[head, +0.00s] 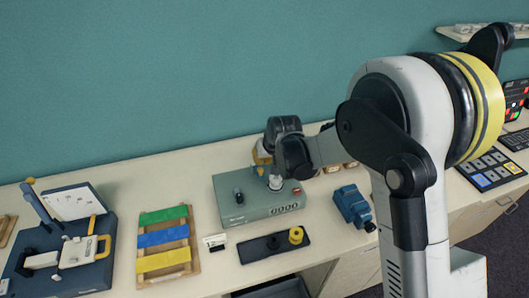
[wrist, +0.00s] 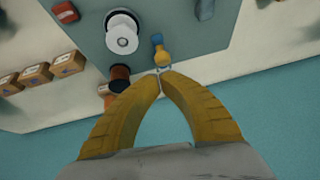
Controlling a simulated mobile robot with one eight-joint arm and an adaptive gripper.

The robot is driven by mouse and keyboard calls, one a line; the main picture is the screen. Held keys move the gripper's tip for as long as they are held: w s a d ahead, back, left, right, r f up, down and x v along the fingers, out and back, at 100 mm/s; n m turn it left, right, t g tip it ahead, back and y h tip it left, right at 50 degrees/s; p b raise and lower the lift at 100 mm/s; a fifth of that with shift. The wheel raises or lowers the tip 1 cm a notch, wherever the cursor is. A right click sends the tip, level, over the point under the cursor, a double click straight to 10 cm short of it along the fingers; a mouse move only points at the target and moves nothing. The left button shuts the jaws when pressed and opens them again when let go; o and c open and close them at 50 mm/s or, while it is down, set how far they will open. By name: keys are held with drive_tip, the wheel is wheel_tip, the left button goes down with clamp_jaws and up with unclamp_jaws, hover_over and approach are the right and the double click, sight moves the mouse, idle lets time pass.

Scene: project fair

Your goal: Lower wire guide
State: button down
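A grey-green box (head: 258,210) stands on the bench, with a black knob, a white round part and a row of round marks on its front. Its top fills the upper wrist view (wrist: 195,22). A small part with a blue end and a rounded yellow end (wrist: 163,55) is at the box's edge there; I cannot tell for sure whether it is the wire guide. My gripper (wrist: 162,73) has its yellow fingertips together just beside that yellow end, with a small pale piece at the tips. Contact is unclear. In the head view my arm mostly hides the gripper.
A white round part (wrist: 122,36) and a copper-dark spool (wrist: 120,78) are close left of the fingers. Small cardboard boxes (wrist: 68,64) stand beyond. A blue device (head: 352,206), a black tray with a yellow ring (head: 262,248) and a striped board (head: 165,240) surround the box.

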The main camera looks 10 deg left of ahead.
drive_tip(key=shift+s+f, duration=0.15)
drive_tip(key=shift+f, duration=0.3)
drive_tip(key=f+t+b, duration=0.1)
drive_tip(key=b, duration=0.1)
drive_tip(key=s+f+t+y+b, duration=0.1)
drive_tip(key=b, duration=0.2)
drive_tip(key=shift+s+d+f, duration=0.15)
drive_tip(key=shift+s+d, duration=0.15)
drive_tip(key=shift+d, duration=0.1)
drive_tip(key=shift+s+d+f+t+b, duration=0.15)
drive_tip(key=shift+s+f+t+b, duration=0.25)
drive_tip(key=shift+b, duration=0.7)
drive_tip(key=shift+r, duration=0.1)
